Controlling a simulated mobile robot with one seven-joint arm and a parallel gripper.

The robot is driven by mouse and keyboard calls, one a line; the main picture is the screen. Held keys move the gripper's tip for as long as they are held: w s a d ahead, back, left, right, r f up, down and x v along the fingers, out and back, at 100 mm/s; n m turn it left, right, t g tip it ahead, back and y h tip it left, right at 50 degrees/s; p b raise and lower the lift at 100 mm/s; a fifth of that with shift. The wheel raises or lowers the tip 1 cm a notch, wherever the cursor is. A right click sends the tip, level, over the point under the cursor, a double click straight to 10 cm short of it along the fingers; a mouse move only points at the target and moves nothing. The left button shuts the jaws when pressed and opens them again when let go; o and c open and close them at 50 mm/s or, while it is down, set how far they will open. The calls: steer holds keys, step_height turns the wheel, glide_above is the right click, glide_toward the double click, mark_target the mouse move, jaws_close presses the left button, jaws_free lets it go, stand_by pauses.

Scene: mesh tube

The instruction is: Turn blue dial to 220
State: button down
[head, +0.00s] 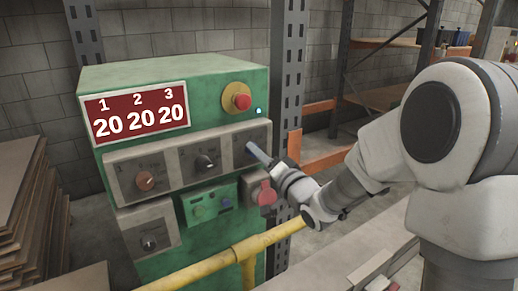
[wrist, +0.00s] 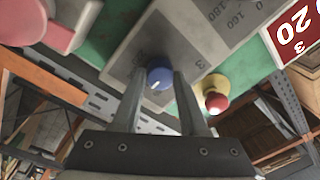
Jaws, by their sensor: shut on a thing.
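The blue dial (wrist: 159,78) sits on a grey plate with printed numbers, seen in the wrist view. My gripper (wrist: 160,75) has one finger on each side of it and is shut on it. A white pointer mark shows on the dial's face. In the head view my gripper (head: 254,150) reaches the rightmost of the top row of plates and hides the dial. The red display (head: 136,114) on the green machine (head: 200,80) reads 20 under each of 1, 2 and 3. It also shows partly in the wrist view (wrist: 297,27).
An orange dial (head: 145,181) and a black dial (head: 206,162) sit left of my gripper. Another black dial (head: 150,243) is lower left. A red button (head: 242,101) is above, a red plug-like part (head: 264,193) below. A yellow rail (head: 220,257) crosses in front.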

steer(key=shift+a+r+m+h+p, duration=0.1)
steer(key=shift+m+h+p, duration=0.3)
steer(key=shift+m+p, duration=3)
steer(key=shift+m+h+p, duration=0.4)
steer(key=shift+m+p, duration=1.55)
steer(key=shift+m, duration=2.85)
steer(key=shift+c, duration=2.2)
jaws_free()
steer(key=shift+s, duration=0.1)
